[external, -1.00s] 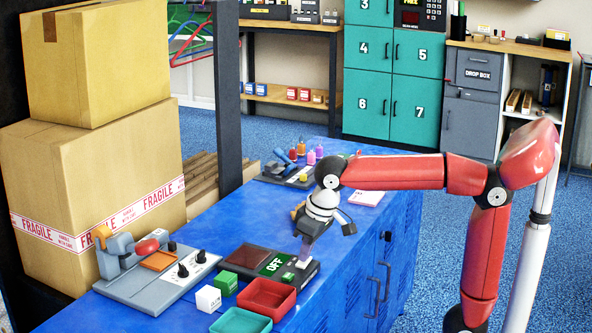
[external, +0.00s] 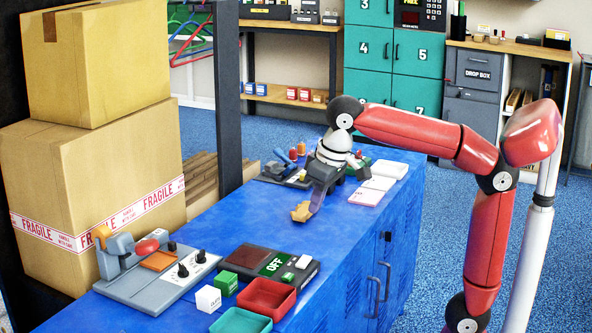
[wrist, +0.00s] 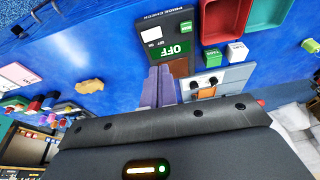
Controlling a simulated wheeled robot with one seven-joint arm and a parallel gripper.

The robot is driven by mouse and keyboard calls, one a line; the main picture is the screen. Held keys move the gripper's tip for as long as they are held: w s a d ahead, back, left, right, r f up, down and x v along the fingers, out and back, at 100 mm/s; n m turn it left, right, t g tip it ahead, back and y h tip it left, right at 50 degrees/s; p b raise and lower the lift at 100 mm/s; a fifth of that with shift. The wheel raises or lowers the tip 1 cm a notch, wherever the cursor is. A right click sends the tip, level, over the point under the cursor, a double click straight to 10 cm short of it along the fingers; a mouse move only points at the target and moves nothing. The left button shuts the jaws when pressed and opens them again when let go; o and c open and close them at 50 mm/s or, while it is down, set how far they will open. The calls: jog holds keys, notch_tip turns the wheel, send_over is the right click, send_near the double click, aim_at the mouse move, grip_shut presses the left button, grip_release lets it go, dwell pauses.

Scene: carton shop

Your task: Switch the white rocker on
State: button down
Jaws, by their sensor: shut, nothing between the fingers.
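The white rocker (external: 303,262) sits on the right part of a dark box (external: 312,273), beside a green display (external: 273,265) that reads OFF. My gripper (external: 316,207) is shut and empty, above the blue top behind the box, apart from the rocker. Its fingers (wrist: 160,75) point toward the box in the wrist view.
A tan piece (external: 301,212) lies on the blue cabinet top near my fingertips. Red (external: 266,297) and teal (external: 241,321) trays and white and green cubes stand in front of the box. A grey lever panel (external: 160,278) is at left. Papers and small items lie behind.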

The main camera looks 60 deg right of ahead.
aim_at(306, 257)
dwell(0.3)
jog(key=w+m+g, duration=0.1)
jog(key=m, duration=0.5)
jog(key=w+m+g+h, duration=0.1)
jog(key=m, duration=0.5)
jog(key=w+m+g, duration=0.1)
jog(key=m, duration=0.4)
jog(key=shift+w+d+r+m+h, duration=0.15)
jog(key=shift+w+m+h, duration=0.15)
jog(key=shift+w+m, duration=0.1)
jog(key=f+b, duration=0.1)
jog(key=f, duration=0.3)
jog(key=d+f+b, duration=0.1)
jog(key=f, duration=0.4)
jog(key=d+f+b, duration=0.1)
jog(key=f, duration=0.4)
